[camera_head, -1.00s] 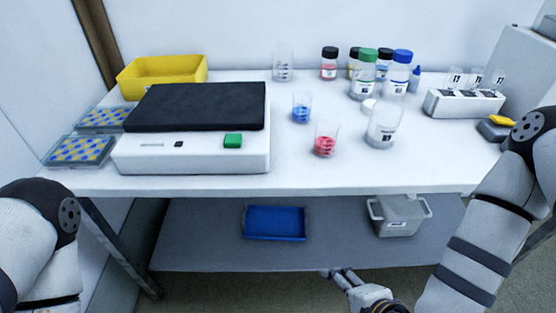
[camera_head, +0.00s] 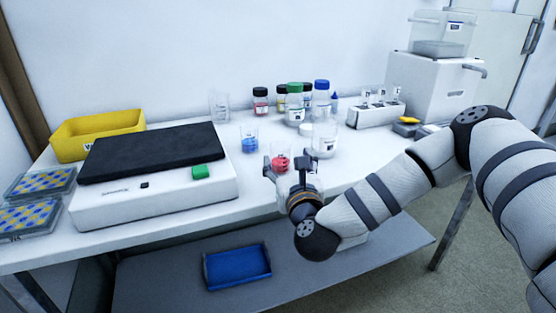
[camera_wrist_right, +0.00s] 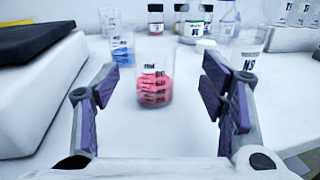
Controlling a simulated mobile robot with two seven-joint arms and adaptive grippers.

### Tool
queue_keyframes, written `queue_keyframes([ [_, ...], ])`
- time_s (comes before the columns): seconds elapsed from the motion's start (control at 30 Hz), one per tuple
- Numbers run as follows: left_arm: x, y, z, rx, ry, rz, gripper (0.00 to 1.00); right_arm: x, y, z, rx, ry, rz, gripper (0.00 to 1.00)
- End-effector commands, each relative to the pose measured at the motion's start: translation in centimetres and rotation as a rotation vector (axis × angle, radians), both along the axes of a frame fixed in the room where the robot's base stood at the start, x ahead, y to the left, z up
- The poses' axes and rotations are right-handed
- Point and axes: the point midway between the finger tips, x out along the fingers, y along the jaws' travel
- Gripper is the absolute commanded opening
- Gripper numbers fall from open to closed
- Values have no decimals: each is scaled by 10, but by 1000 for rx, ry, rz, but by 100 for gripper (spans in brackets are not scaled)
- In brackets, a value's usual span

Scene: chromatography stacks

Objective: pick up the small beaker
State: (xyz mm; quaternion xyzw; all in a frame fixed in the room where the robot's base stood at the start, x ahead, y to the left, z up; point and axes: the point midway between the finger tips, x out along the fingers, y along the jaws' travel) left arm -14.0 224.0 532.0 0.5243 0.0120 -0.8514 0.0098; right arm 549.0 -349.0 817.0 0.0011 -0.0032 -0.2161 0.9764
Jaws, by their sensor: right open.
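A small clear beaker with red contents (camera_head: 280,163) stands upright near the front of the white table. In the right wrist view this red beaker (camera_wrist_right: 155,85) is straight ahead, between the open fingers and a little beyond their tips. My right gripper (camera_head: 291,168) is open and empty at the table's front edge, partly covering that beaker in the head view. Another small beaker with blue contents (camera_head: 249,139) stands behind it to the left. A larger clear beaker (camera_head: 325,139) stands to the right. My left gripper is out of view.
A white device with a black top (camera_head: 152,153) is on the left. Capped bottles (camera_head: 295,105) stand behind, with an empty clear vessel (camera_head: 219,105) at their left. A white vial rack (camera_head: 375,113) is at the right. A blue tray (camera_head: 237,267) is on the lower shelf.

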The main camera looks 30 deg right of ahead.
Motion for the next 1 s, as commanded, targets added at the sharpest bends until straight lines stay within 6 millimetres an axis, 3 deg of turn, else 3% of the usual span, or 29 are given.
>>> queue_keyframes([
  [0.3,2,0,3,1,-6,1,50,49,-16,1,-2,3,1,66],
  [0.53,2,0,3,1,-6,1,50,53,-18,0,-1,4,2,66],
  [0.57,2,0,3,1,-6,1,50,52,-18,0,-1,4,2,63],
  [0.8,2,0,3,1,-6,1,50,52,-18,0,-1,5,2,12],
  [1.0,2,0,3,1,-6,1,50,52,-18,0,-1,4,2,12],
])
